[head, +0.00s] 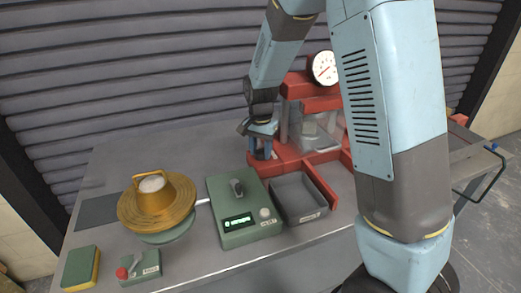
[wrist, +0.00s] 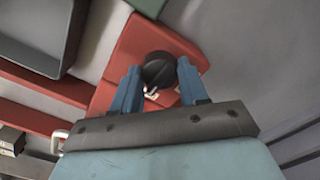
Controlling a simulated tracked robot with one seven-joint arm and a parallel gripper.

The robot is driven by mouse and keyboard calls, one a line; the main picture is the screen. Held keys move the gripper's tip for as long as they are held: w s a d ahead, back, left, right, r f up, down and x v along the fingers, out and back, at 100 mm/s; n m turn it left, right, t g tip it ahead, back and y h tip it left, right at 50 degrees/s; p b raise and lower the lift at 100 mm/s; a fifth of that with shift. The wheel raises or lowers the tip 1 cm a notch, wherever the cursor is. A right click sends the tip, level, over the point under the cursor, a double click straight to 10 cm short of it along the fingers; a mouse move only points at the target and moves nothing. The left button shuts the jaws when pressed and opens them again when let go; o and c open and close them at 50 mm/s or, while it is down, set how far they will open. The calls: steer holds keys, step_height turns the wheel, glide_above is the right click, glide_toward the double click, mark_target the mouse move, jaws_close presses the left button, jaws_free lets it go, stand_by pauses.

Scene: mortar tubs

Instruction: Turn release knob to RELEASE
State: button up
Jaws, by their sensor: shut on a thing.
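The release knob (wrist: 160,70) is a round dark knob on the red press base. In the wrist view it sits between the two blue fingers of my gripper (wrist: 160,88), which are shut on it. Small pale label marks show beside the knob, partly hidden, and I cannot read them. In the head view my gripper (head: 262,146) points down at the left front of the red press (head: 300,160). The knob is hidden there behind the fingers. The press has a round white gauge (head: 324,68) on top.
A dark grey tray (head: 298,198) lies in front of the press. A green box with a display (head: 240,212) stands left of it. A brass-coloured pan (head: 157,204), a small green box with a red button (head: 139,268) and a green-yellow block (head: 81,269) are farther left.

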mark_target(262, 149)
stand_by(0.3)
steer(key=o, duration=1.1)
steer(key=shift+c, duration=0.2)
steer(key=shift+r, duration=0.1)
step_height(262, 149, up, 14)
steer(key=shift+f, duration=0.2)
steer(key=s+d+r+n+t+y, duration=0.1)
steer(key=s+d+r+n+t, duration=0.2)
steer(key=s+d+r, duration=0.75)
steer(key=s+d+n+t, duration=0.1)
steer(key=s+d, duration=0.2)
steer(key=s, duration=0.4)
steer(key=s+d+n+t+h, duration=0.1)
steer(key=s+d, duration=0.3)
steer(key=s, duration=0.4)
steer(key=shift+d+n+t, duration=0.25)
steer(key=shift+n+t, duration=0.05)
steer(key=shift+n, duration=0.2)
